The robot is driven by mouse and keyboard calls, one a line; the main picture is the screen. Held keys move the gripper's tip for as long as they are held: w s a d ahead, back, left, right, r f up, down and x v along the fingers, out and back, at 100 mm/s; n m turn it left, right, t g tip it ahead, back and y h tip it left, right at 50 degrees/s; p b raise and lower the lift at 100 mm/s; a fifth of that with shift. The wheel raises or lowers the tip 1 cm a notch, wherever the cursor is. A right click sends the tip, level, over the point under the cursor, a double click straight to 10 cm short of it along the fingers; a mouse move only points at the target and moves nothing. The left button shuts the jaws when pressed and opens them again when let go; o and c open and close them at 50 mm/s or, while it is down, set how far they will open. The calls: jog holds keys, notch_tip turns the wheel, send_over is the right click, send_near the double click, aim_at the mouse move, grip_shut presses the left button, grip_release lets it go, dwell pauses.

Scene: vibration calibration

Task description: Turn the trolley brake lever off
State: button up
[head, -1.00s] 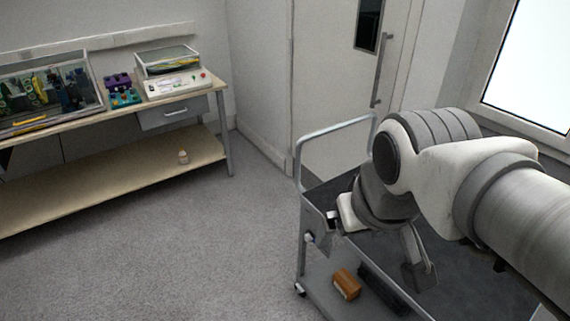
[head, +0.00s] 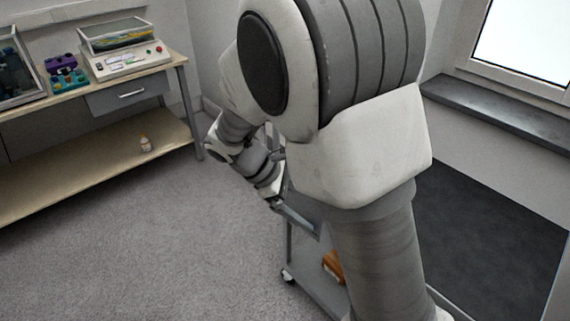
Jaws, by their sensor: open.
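The grey trolley (head: 308,284) stands right of centre in the head view, mostly hidden behind my arm. Its lower shelf, one front caster and part of its near-left end show. I cannot make out the brake lever; my arm and gripper cover much of that end. My gripper (head: 273,194) is small and partly hidden at the end of my bent arm, pointing down beside the trolley's left end. It appears open, with nothing seen between its fingers. I cannot tell whether it touches the trolley.
A window sill (head: 500,115) is at the right. The floor (head: 150,240) between is clear.

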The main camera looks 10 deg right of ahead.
jog(key=w+a+f+n+t+h+b, duration=0.2)
jog(key=a+f+n+t+b, duration=0.15)
jog(key=f+n, duration=0.45)
jog(key=w+a+f+n+t+h+b, duration=0.2)
jog(key=a+f+n+t+h+b, duration=0.15)
jog(key=f, duration=0.85)
jog(key=w+a+f+n+t+h+b, duration=0.2)
jog(key=w+a+f+n+t, duration=0.15)
jog(key=f+n, duration=0.45)
jog(key=w+d+f+m+b, duration=0.2)
jog(key=w+d, duration=0.6)
jog(key=d, duration=0.5)
jog(key=shift+w+d+b, duration=0.3)
jog(key=shift+b, duration=0.4)
jog(key=shift+f+m, duration=0.1)
jog(key=shift+m, duration=0.15)
grip_shut()
